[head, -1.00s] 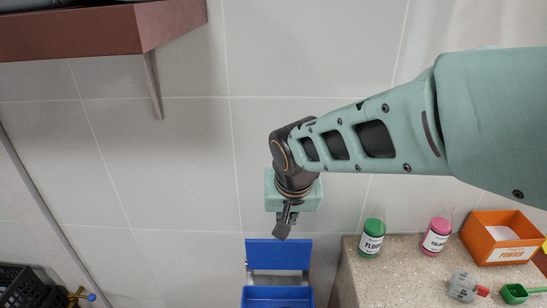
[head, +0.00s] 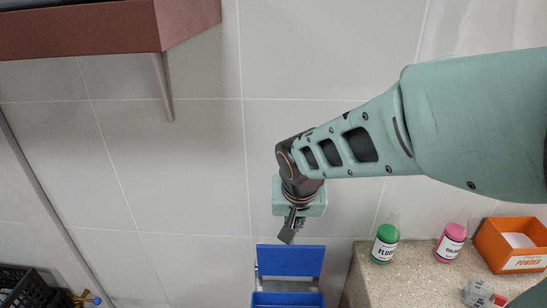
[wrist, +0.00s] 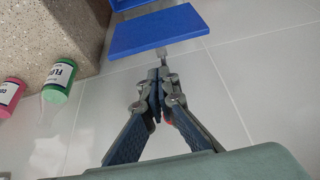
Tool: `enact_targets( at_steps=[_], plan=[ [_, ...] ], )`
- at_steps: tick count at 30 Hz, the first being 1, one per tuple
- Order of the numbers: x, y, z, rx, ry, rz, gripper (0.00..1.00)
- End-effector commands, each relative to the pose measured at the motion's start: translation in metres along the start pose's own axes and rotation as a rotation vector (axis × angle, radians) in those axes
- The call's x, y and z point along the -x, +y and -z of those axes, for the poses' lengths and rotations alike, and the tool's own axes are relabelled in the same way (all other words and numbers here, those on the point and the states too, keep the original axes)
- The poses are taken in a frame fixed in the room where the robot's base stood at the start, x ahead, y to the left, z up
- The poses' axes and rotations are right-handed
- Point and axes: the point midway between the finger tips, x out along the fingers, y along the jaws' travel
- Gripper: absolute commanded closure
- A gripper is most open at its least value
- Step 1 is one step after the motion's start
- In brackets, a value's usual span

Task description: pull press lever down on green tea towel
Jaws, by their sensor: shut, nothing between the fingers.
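The blue press shows in the head view as an upper blue plate (head: 291,260) with a blue tray (head: 287,299) below it, cut off by the lower edge. I cannot tell which part is the lever. My gripper (head: 288,236) is shut and empty, pointing down just above the plate. In the wrist view my gripper (wrist: 158,72) appears close to the rod; contact is unclear. No green tea towel can be made out.
A stone counter (head: 405,285) stands to the right, with a green bottle (head: 384,244), a pink bottle (head: 451,242) and an orange powder box (head: 512,246). A reddish shelf (head: 110,28) overhangs the upper left. A black crate (head: 25,288) is at lower left. A tiled wall is behind.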

Motion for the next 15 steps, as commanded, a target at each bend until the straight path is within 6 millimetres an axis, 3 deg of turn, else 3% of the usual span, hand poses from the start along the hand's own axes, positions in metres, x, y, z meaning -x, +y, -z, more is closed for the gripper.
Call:
enact_targets(
  at_steps=[6, 15],
  plan=[
    [-0.040, 0.002, -0.005, 0.003, -0.012, -0.013, 1.00],
    [-0.081, 0.002, -0.003, 0.002, -0.007, -0.009, 1.00]
  ],
)
